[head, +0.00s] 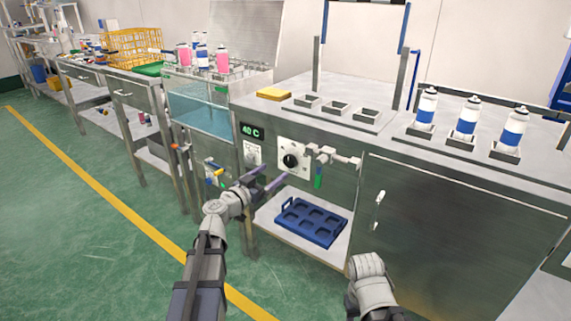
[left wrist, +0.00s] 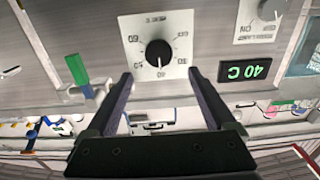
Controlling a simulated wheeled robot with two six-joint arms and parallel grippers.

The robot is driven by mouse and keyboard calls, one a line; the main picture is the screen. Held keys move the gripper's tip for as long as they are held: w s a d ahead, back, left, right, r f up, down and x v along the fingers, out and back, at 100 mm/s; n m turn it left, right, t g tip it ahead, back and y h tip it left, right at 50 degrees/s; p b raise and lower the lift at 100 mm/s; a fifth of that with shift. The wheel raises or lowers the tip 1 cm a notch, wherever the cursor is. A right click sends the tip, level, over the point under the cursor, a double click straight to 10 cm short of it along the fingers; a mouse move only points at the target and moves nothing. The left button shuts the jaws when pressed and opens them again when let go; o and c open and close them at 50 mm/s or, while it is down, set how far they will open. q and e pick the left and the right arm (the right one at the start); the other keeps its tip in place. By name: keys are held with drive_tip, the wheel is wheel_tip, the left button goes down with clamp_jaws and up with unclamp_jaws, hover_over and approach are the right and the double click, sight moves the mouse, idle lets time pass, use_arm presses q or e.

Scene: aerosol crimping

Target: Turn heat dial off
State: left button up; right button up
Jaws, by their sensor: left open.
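The heat dial is a black round knob (head: 291,160) on a white plate in the steel cabinet's front. In the left wrist view the knob (left wrist: 158,53) appears upside down, its white mark toward the 40. A green-lit display reads 40 C (head: 252,132), also in the left wrist view (left wrist: 243,71). My left gripper (head: 272,180) is open and empty, in front of the panel and a little below the knob. In the left wrist view its fingers (left wrist: 160,75) spread to either side, apart from the knob. My right arm shows at the lower right, its fingers hidden.
A green-handled valve (head: 319,176) sticks out right of the dial. A second white dial plate (head: 253,153) is to its left. A blue tray (head: 311,222) lies on the shelf below. A water bath (head: 205,115) stands left; several cans stand on the worktop.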

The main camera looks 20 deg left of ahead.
sight(288, 161)
use_arm(q)
drive_tip(key=x, duration=0.7)
drive_tip(key=shift+w+d, duration=0.15)
drive_tip(key=shift+w, duration=0.2)
drive_tip(key=c, duration=1.4)
